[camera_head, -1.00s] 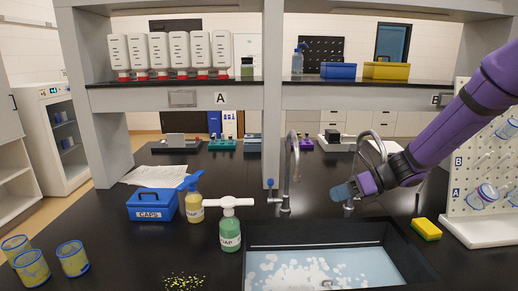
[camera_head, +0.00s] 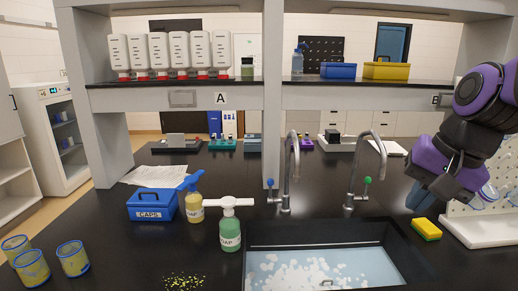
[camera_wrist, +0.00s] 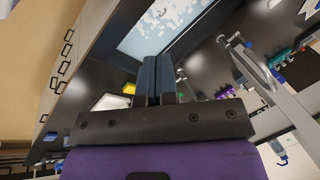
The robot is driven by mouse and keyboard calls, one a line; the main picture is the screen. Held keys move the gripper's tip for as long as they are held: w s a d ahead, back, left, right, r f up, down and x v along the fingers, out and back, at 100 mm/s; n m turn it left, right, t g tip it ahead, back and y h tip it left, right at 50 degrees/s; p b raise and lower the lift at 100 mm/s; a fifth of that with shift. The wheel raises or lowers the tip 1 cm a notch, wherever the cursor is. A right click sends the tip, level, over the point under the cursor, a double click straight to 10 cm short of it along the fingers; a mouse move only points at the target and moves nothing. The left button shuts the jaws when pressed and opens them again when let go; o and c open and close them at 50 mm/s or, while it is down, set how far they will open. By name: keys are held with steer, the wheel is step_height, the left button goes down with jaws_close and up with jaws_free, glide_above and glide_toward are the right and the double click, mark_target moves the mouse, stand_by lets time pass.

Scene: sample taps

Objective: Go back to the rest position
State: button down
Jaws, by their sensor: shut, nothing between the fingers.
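My purple and black arm reaches in at the right in the head view. My gripper (camera_head: 420,197) is above the bench at the right of the sink, near the yellow and green sponge, and holds nothing. In the wrist view my gripper (camera_wrist: 158,62) has its two dark blue fingers together. Two grey curved taps stand behind the sink: the left tap (camera_head: 287,180) has a blue knob and the right tap (camera_head: 367,160) has a green knob. My gripper is apart from both taps.
The sink (camera_head: 290,235) holds foamy water. The sponge (camera_head: 426,229) lies right of it, before a white pegboard rack (camera_head: 485,232). Soap bottles (camera_head: 229,232), a blue CAPS box (camera_head: 150,203) and yellow cups (camera_head: 72,260) stand left. A shelf (camera_head: 380,84) spans above the bench.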

steer(key=s+d+r+n+t+h, duration=0.2)
steer(key=s+d+n, duration=0.2)
steer(key=s+n, duration=0.2)
steer(key=shift+s+d+r, duration=0.35)
steer(key=shift+s, duration=0.4)
